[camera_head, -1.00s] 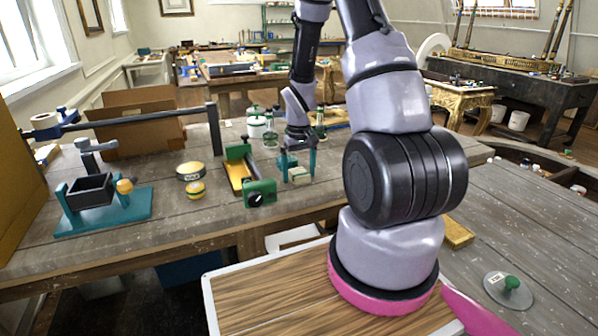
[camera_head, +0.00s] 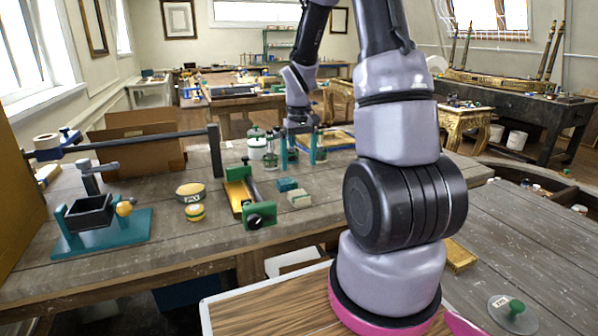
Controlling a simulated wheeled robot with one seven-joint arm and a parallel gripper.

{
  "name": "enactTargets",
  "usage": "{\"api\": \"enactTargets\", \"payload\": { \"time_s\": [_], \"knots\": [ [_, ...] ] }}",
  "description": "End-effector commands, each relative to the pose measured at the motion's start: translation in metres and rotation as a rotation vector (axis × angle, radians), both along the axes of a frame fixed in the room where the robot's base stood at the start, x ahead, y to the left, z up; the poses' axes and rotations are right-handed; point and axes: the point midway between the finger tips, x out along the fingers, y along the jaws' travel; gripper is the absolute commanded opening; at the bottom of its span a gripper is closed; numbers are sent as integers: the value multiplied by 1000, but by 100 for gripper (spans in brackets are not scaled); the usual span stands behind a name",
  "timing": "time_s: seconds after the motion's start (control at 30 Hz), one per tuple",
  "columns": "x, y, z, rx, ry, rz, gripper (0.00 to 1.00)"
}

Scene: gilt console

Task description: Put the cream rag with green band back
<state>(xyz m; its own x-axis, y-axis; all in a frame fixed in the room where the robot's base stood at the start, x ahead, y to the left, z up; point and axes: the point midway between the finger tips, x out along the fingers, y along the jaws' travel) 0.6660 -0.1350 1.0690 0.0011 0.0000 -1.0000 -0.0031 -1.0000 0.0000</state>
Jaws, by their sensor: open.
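A small folded cream cloth (camera_head: 299,199), which looks like the cream rag, lies on the wooden bench (camera_head: 160,235). Its green band is too small to make out clearly. A teal block or folded cloth (camera_head: 287,185) lies just behind it. My gripper (camera_head: 301,156) has two teal fingers pointing down, spread apart, with nothing seen held between them. It is above and behind the cream cloth, apart from it.
A yellow-and-green clamp-like tool (camera_head: 243,197) stands left of the cloth. Glass jars (camera_head: 270,152) and a white pot (camera_head: 257,148) stand behind. Yellow tins (camera_head: 190,191) and a teal-based stand (camera_head: 100,228) are further left. Bare bench lies in front of the cloth.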

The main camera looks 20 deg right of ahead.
Motion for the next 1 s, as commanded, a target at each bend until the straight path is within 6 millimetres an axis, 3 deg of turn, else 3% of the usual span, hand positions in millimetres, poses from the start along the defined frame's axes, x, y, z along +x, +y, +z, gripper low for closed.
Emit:
{"api": "enactTargets", "payload": {
  "time_s": [0.17, 0.27, 0.5, 0.7, 0.9, 1.0],
  "knots": [
    [-4, 4, 29, 1, -36, -20, 98],
    [-15, 11, 65, 8, -94, -58, 98],
    [-68, 36, 163, 64, -280, -175, 98],
    [-126, 57, 221, 151, -427, -262, 98],
    [-176, 71, 250, 242, -533, -321, 98],
    [-190, 75, 256, 271, -560, -335, 98]
  ]
}}
